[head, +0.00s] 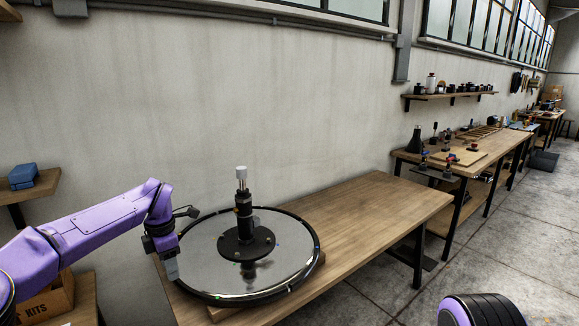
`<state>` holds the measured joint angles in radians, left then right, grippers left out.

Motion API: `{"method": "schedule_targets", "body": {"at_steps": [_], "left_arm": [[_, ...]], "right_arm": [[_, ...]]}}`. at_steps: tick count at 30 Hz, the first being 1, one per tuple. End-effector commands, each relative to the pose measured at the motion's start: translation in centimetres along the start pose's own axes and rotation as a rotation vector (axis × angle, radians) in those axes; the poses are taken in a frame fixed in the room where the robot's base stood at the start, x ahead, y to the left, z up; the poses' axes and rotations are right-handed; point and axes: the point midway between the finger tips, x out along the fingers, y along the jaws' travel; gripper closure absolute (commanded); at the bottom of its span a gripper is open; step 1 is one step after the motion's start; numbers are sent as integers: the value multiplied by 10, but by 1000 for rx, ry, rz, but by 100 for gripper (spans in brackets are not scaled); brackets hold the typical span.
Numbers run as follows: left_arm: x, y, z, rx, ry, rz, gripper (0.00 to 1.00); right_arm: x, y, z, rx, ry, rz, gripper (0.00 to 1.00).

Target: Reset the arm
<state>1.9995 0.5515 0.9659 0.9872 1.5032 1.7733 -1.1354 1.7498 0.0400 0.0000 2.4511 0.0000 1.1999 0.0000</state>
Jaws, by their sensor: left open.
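My purple left arm reaches in from the left of the head view, and its gripper (172,264) hangs at the left rim of a large round polished base (205,265). The gripper is open and nothing shows between its fingers. I cannot tell whether it touches the rim. A black upright post (244,212) with a silver top stands at the middle of the base, to the right of my gripper and apart from it. My right gripper is out of view.
The base rests on a wooden workbench (370,215), whose right part is bare. A small shelf (30,188) with blue boxes and a carton (50,300) are at the left. Another bench (500,142) with tools stands farther right. Grey floor (500,240) is open.

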Motion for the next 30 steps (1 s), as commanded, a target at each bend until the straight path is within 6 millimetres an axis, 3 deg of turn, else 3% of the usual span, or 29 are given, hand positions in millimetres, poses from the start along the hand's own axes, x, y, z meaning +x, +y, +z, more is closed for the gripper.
{"method": "schedule_targets", "body": {"at_steps": [4, 8, 13, 17, 20, 23, 26, 30], "left_arm": [[9, 9, -3, -56, 47, 107, 54], [33, 10, -6, -50, 140, 254, 54], [85, -3, -5, 74, 268, 476, 54], [136, -27, -5, 238, 332, 617, 54], [183, -56, -8, 417, 356, 705, 54], [240, -101, -22, 647, 356, 749, 54], [291, -153, -47, 876, 332, 734, 54], [348, -227, -100, 1166, 291, 630, 54]], "right_arm": [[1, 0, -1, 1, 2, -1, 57], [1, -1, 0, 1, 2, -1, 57], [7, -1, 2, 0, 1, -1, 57], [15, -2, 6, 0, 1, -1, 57], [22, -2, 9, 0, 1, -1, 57], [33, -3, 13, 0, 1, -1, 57], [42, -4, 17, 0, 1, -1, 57], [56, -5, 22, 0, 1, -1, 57]]}}
